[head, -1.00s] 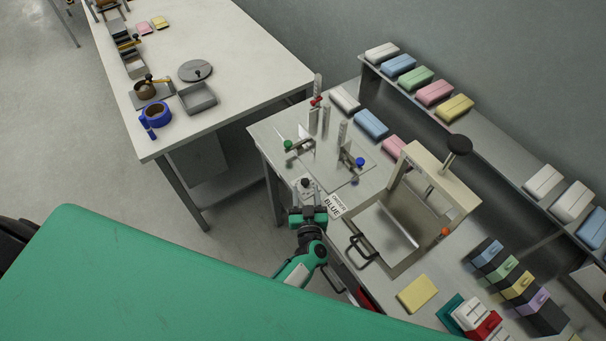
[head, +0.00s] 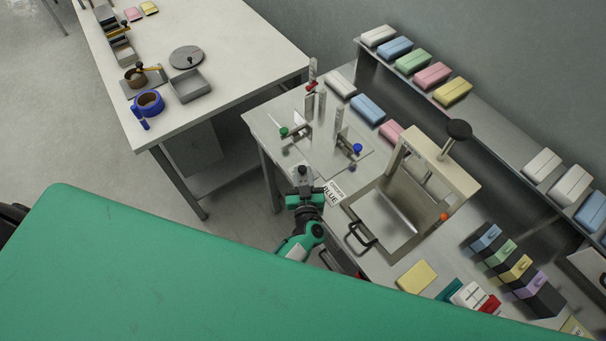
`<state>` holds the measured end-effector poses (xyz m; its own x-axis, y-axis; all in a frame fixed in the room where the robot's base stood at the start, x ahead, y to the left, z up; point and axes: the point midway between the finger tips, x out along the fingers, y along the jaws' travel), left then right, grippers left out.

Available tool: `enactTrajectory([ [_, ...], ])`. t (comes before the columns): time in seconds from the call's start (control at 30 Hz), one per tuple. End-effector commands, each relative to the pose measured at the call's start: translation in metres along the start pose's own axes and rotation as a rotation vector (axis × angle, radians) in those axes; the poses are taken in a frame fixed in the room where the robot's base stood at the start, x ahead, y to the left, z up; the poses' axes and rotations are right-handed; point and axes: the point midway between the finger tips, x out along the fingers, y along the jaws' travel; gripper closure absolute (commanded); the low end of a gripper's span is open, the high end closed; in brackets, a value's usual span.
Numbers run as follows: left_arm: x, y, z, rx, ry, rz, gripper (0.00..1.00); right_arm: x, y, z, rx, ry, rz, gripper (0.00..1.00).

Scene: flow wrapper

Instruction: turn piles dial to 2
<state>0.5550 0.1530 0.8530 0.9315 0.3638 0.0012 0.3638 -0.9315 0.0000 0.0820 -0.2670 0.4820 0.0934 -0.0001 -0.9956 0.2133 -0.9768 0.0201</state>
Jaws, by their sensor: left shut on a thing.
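The piles dial (head: 303,171) is a small dark knob on a light plate at the left front edge of the grey machine table. My left gripper (head: 303,183) is at the dial from the front side and is shut on it. The fingers cover part of the dial, and its markings and pointer are too small to read. A white "BLUE" order card (head: 333,195) lies just right of the gripper. My right gripper is not in view.
Posts with a green knob (head: 284,131) and a blue knob (head: 358,148) stand behind the dial. A beige press frame (head: 440,165) and a black handle (head: 361,238) are to the right.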

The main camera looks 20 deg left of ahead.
Motion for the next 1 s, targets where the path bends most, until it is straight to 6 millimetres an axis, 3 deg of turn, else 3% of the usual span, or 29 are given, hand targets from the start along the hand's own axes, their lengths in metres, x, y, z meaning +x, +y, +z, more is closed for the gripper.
enactTrajectory([
  [0.3, 0.001, -0.005, 0.0, 0.006, 0.0, 0.155, 0.98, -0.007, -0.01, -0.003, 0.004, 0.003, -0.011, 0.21],
  [0.7, 0.002, -0.011, 0.002, 0.005, -0.001, 0.412, 0.98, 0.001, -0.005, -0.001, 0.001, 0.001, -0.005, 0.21],
  [1.0, 0.003, -0.012, 0.001, 0.002, -0.001, 0.502, 0.98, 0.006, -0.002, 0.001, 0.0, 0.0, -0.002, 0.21],
])
